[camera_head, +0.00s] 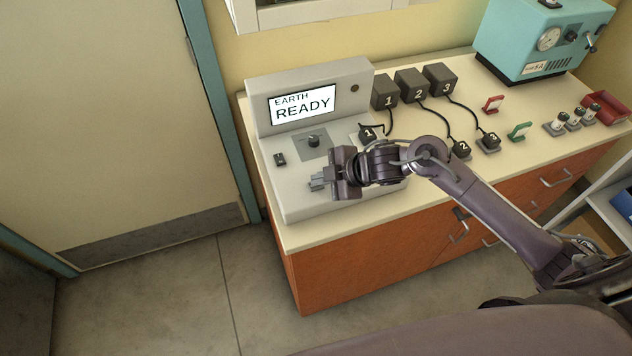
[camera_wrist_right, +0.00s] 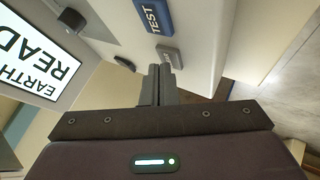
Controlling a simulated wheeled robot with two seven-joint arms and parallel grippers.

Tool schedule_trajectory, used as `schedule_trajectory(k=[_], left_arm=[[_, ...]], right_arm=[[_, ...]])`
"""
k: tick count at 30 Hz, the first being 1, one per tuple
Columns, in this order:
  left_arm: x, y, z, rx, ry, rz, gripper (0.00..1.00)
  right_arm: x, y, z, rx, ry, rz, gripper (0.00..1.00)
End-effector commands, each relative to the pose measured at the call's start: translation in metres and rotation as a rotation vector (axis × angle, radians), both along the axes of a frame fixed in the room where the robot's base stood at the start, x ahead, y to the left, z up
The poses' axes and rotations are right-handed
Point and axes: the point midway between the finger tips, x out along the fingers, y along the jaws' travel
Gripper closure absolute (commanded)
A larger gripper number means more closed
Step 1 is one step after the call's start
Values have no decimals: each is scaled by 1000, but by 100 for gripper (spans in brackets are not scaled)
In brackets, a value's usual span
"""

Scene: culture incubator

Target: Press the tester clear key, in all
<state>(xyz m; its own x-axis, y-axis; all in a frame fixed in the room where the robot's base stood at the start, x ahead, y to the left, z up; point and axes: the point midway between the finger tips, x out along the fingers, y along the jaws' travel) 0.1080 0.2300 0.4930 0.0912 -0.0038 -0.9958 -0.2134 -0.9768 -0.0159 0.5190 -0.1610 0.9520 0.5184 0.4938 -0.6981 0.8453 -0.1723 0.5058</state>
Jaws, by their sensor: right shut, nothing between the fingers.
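The tester (camera_head: 300,200) is a pale grey console at the left end of the counter, and its display (camera_head: 302,104) reads "EARTH READY". My right gripper (camera_head: 316,183) is shut and empty, low over the front of the tester's panel. In the right wrist view, the shut fingers (camera_wrist_right: 160,70) point at a small grey key (camera_wrist_right: 170,56) with faint lettering I cannot read. A blue key marked TEST (camera_wrist_right: 153,16) sits beside it. I cannot tell whether the fingertips touch the grey key. Both keys are hidden in the head view. My left gripper is not in view.
The tester has a dark knob (camera_head: 313,140) and a small black part (camera_head: 280,159) on its panel. Numbered dark blocks with cables, such as block 2 (camera_head: 411,86), stand to the right. A teal device (camera_head: 540,40) stands at the back right.

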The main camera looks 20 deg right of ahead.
Motion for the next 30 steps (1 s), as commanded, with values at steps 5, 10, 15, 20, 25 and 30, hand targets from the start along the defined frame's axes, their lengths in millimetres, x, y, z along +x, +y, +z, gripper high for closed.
schedule_trajectory(k=[5,10,15,20,25,30], left_arm=[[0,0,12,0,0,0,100],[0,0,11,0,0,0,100],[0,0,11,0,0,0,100],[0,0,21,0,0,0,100],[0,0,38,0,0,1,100],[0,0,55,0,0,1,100]], right_arm=[[0,0,11,0,0,0,100],[0,0,11,0,-1,-1,100],[0,0,11,1,-1,0,100],[1,0,21,1,-2,0,100],[1,0,40,1,-2,0,100],[1,0,57,1,-2,0,100]])
